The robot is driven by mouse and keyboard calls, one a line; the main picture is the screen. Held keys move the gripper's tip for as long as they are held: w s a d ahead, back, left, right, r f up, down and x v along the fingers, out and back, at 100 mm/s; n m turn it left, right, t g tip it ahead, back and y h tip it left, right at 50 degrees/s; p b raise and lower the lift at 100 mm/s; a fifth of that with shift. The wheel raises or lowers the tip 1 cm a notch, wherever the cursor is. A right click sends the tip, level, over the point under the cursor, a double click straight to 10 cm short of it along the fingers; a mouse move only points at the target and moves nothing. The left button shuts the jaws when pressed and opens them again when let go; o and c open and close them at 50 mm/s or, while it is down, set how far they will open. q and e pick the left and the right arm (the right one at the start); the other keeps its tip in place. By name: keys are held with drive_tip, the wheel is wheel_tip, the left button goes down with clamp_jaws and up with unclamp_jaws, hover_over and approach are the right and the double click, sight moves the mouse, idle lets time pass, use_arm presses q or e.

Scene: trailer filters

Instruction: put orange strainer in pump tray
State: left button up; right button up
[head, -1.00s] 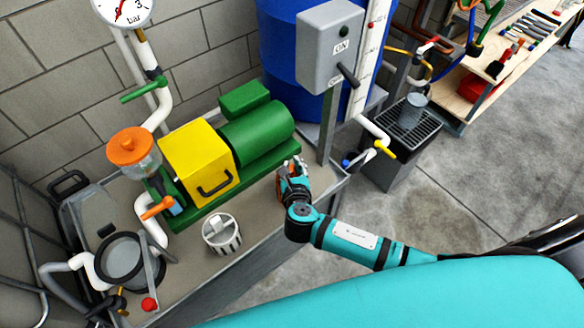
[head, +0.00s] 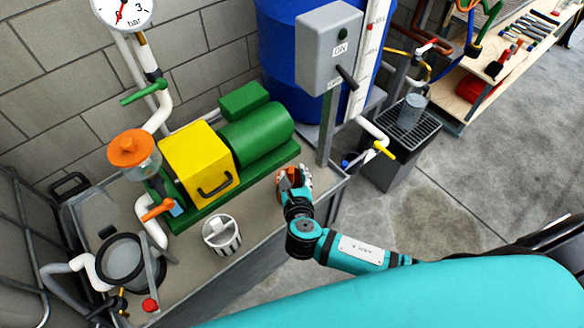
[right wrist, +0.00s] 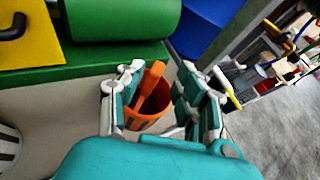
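The orange strainer (right wrist: 150,103) stands on the tan surface with an orange handle rising from its rim. It also shows in the head view (head: 284,181), partly covered by my gripper. My right gripper (right wrist: 160,78) is open, with one finger on each side of the strainer. A small gap shows between the strainer and the right-hand finger. In the head view my right gripper (head: 295,172) is at the right end of the pump tray (head: 265,210), the tan, grey-edged surface under the pump. My left gripper is not in view.
A white slotted basket (head: 221,235) stands on the tray. The green pump (head: 255,130) with its yellow cover (head: 197,163) fills the back. A grey post (head: 325,130) rises behind my gripper.

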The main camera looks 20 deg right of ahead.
drive_tip(key=v, duration=0.8)
drive_tip(key=s+d+f+m+g, duration=0.2)
drive_tip(key=s+f+m, duration=0.15)
drive_tip(key=f, duration=0.55)
drive_tip(key=s+d+f+m+g+y, duration=0.1)
drive_tip(key=s+d+f+m+g, duration=0.15)
drive_tip(key=f+m, duration=0.45)
drive_tip(key=s+d+f+m+g, duration=0.2)
drive_tip(key=f+g, duration=0.1)
drive_tip(key=f, duration=0.9)
drive_tip(key=s+d+f+m+g, duration=0.1)
drive_tip(key=s+f+m, duration=0.3)
drive_tip(key=s+m, duration=0.2)
drive_tip(key=s+d+f+m+g+y, duration=0.1)
drive_tip(key=s+f+m, duration=0.4)
drive_tip(key=s, duration=0.5)
drive_tip(key=s+d+f+m+g+y, duration=0.1)
drive_tip(key=s+f+m+g, duration=0.1)
drive_tip(key=s+f+m, duration=0.3)
drive_tip(key=s+m, duration=0.3)
drive_tip(key=s, duration=0.1)
drive_tip(key=shift+d+f+g, duration=0.1)
drive_tip(key=shift+g, duration=0.15)
